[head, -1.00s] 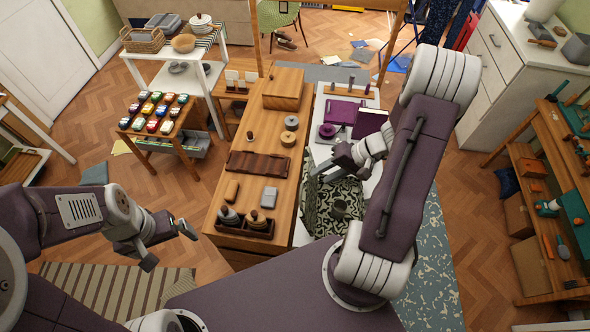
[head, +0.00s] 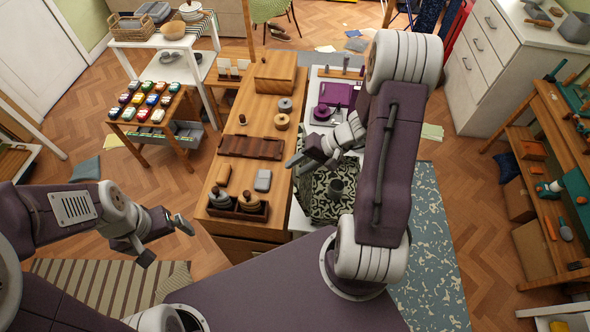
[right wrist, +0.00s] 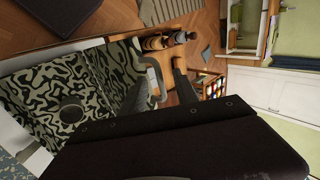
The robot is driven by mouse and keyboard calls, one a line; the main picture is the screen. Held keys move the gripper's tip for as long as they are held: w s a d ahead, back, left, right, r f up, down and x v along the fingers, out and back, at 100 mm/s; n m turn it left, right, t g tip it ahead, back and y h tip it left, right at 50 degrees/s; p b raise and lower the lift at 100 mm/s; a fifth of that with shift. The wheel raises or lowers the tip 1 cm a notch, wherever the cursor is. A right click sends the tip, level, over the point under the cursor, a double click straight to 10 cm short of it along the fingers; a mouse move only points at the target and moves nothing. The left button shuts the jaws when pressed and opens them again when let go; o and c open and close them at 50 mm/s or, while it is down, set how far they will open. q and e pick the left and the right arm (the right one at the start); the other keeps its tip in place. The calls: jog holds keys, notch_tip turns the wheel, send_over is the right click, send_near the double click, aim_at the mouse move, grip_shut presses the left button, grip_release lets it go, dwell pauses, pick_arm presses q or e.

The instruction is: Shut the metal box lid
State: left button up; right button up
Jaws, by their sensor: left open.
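A small grey box (head: 263,180), perhaps the metal box, lies on the wooden counter; I cannot make out a lid on it. My left gripper (head: 165,240) is open and empty, left of the counter over the floor. My right gripper (head: 297,166) reaches over the edge between the wooden counter and the patterned bag (head: 322,207). In the right wrist view its fingers (right wrist: 163,95) show beside the bag and a grey loop. I cannot tell whether anything is between them.
A wooden tray (head: 238,208) with dark pots stands at the counter's near end. A brown slatted board (head: 251,147) and a wooden box (head: 275,74) lie further back. Purple items (head: 335,94) lie on the white surface behind the bag. A grey cup (head: 335,188) rests on the bag.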

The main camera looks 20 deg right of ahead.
jog(key=shift+w, duration=0.15)
jog(key=shift+w+d+f, duration=0.1)
jog(key=shift+w, duration=0.05)
jog(key=shift+c, duration=1)
jog(key=c, duration=0.3)
grip_shut()
pick_arm(q)
jog(key=shift+w, duration=0.2)
jog(key=shift+f, duration=0.1)
pick_arm(e)
jog(key=shift+s+d, duration=0.4)
jog(key=shift+d, duration=0.25)
pick_arm(q)
jog(key=shift+d+f, duration=0.1)
jog(key=shift+f, duration=0.1)
pick_arm(e)
jog(key=shift+s+d+r+y, duration=0.3)
jog(key=shift+s+d, duration=0.1)
jog(key=shift+d, duration=0.1)
